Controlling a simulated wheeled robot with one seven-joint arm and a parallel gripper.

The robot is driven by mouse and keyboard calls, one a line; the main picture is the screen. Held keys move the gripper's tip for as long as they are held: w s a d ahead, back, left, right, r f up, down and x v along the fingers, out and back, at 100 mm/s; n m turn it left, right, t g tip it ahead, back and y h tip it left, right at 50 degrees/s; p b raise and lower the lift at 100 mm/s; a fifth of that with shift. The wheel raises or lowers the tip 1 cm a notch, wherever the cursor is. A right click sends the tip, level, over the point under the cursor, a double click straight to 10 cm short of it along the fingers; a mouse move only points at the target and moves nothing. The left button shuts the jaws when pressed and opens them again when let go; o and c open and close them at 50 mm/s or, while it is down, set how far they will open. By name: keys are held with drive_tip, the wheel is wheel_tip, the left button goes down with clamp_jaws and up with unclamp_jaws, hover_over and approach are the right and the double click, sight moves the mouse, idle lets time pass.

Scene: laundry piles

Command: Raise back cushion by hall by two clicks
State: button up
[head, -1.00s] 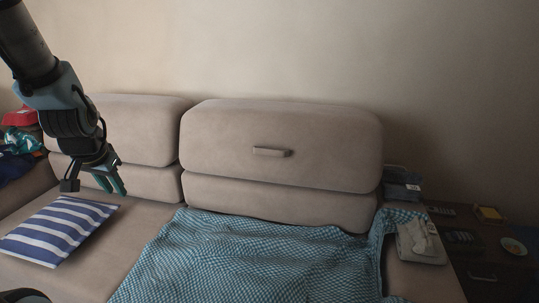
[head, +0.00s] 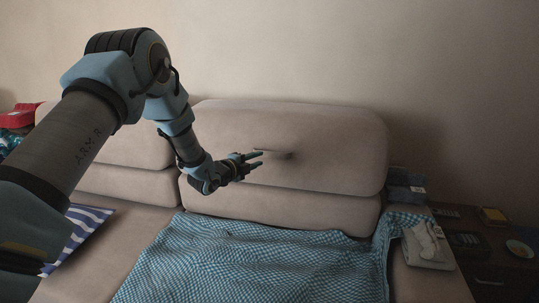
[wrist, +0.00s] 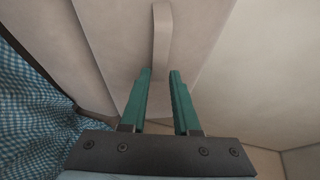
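The sofa has two beige back cushions. The right back cushion (head: 335,145) has a small horizontal handle (head: 275,154) on its upper section; the frames do not show which one is by the hall. The left back cushion (head: 135,150) is partly hidden behind my arm. My gripper (head: 257,160) is in front of the right cushion, at the handle's left end. In the wrist view the handle (wrist: 162,35) lies ahead of the two teal fingers, lined up with the gap between them. The fingers (wrist: 160,75) are apart, with nothing seen gripped.
A blue checked blanket (head: 255,260) covers the right seat. A striped pillow (head: 88,222) lies on the left seat, partly behind my arm. On the right, a tissue pack (head: 425,243) lies on the armrest beside a dark side table (head: 480,265).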

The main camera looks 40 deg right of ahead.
sight(270, 155)
drive_tip(key=p+x, duration=0.1)
drive_tip(key=x, duration=0.7)
drive_tip(key=shift+c, duration=0.2)
clamp_jaws()
drive_tip(key=shift+f, duration=0.1)
idle(1.0)
